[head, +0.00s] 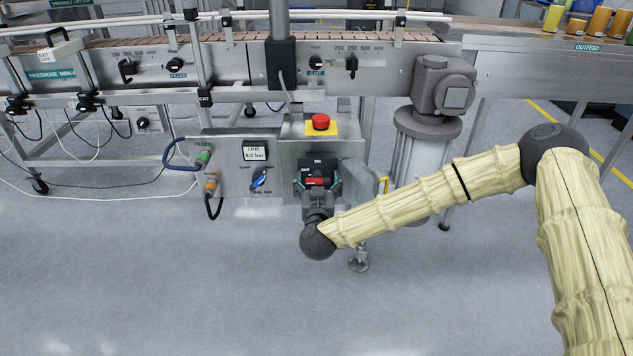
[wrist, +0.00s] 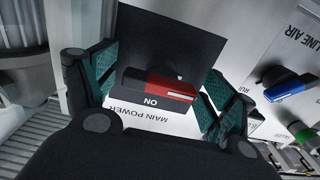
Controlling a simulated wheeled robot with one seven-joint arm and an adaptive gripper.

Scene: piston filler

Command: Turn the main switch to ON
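The main switch (head: 316,181) is on the front of the steel control box, below the red emergency button. It has a red and black handle on a dark plate, with ON marked above and OFF at the left in the head view. The handle lies roughly level, its white-marked end toward the OFF side. In the wrist view the switch handle (wrist: 168,86) appears upside down above the MAIN POWER label. My gripper (head: 318,190) is open in front of the switch. In the wrist view its teal-padded fingers (wrist: 160,78) stand either side of the handle, close to its ends; contact is unclear.
A red emergency button (head: 321,122) on a yellow plate sits above the switch. A blue line air knob (head: 260,179) and a pressure display (head: 256,151) are to the left, with hose connectors beyond. The conveyor (head: 220,65) runs behind. Floor in front is clear.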

